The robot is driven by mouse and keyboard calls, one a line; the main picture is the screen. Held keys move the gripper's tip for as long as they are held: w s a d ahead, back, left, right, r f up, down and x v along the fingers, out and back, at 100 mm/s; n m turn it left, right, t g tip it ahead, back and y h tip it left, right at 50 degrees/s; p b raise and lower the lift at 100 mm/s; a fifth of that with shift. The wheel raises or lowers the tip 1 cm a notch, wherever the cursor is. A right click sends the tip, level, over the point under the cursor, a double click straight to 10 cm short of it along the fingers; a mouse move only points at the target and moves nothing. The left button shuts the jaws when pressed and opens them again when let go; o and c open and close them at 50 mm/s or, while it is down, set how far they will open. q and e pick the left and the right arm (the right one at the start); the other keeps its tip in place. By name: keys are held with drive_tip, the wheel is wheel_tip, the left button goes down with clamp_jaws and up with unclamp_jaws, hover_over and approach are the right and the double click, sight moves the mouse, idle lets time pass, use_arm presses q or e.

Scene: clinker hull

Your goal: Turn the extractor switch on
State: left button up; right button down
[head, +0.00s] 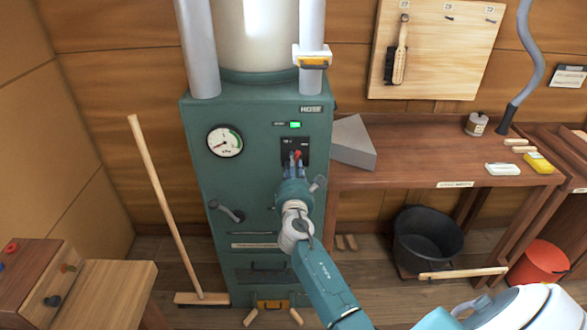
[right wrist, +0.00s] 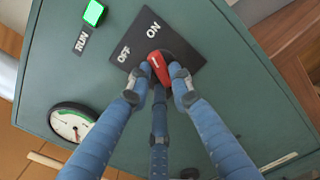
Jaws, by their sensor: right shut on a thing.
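The extractor is a tall teal cabinet (head: 255,185) with a black switch plate (head: 288,143) on its front. The plate carries OFF and ON labels and a red switch knob (right wrist: 157,68). The white line on the knob points up towards the ON side, though its exact angle is hard to tell. My right gripper (head: 296,166) is at the plate, its blue fingers closed around the knob, as the right wrist view (right wrist: 158,86) shows. The fingers hide the knob's lower part. A RUN lamp (right wrist: 93,13) glows green, and it also shows in the head view (head: 295,125). My left gripper is not in view.
A pressure gauge (head: 224,141) and a dark lever (head: 226,212) sit on the cabinet's left part. A broom (head: 163,195) leans at the left. A workbench (head: 420,165) with a grey wedge (head: 352,145) stands close at the right; a black bucket (head: 428,238) is below.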

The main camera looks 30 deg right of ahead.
drive_tip(key=shift+m+b, duration=0.45)
drive_tip(key=shift+m, duration=0.75)
drive_tip(key=c, duration=1.5)
unclamp_jaws()
drive_tip(key=shift+c, duration=0.2)
drive_tip(key=v, duration=1.2)
